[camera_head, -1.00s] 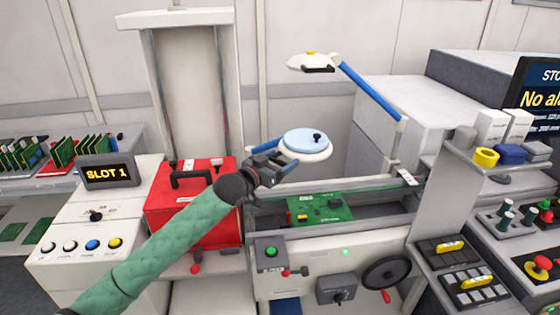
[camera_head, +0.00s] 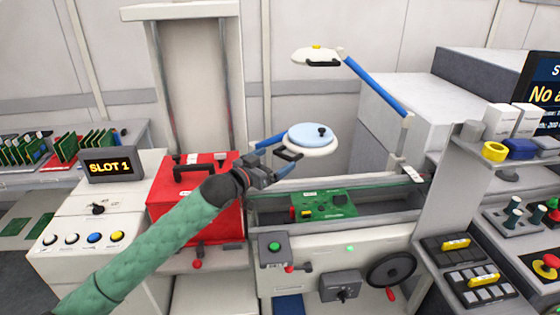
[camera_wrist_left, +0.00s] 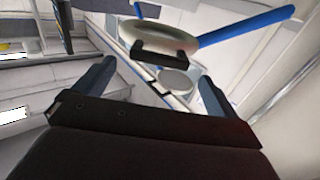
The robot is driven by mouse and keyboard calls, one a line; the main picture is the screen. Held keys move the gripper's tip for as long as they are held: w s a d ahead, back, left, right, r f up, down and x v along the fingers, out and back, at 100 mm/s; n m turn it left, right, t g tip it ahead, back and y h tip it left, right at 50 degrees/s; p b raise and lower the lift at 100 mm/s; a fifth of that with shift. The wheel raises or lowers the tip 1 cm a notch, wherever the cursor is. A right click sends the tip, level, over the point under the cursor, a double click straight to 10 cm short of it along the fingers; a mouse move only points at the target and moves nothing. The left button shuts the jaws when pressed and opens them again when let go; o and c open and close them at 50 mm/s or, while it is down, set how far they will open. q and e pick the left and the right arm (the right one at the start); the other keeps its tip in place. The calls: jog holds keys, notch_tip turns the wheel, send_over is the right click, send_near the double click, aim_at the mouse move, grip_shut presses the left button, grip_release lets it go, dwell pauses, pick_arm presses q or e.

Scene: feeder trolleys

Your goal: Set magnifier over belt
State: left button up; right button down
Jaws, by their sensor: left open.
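My left gripper (camera_head: 287,164) is open, just below and left of the magnifier's rim, with nothing visibly held. In the left wrist view, a white rim with a black handle (camera_wrist_left: 165,50) is ahead of the spread fingers, with a blue arm to the right. My right gripper is out of view.
A white lamp-like head (camera_head: 317,56) on a blue arm hangs higher behind, fixed to a post at right. A red box (camera_head: 195,215) with a black handle stands left of the belt. A grey shelf (camera_head: 490,165) with rolls and boxes stands at right.

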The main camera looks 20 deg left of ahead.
aim_at(268, 260)
pick_arm(q)
jog(key=b+v, duration=0.1)
jog(key=v, duration=0.2)
jog(key=shift+s, duration=0.1)
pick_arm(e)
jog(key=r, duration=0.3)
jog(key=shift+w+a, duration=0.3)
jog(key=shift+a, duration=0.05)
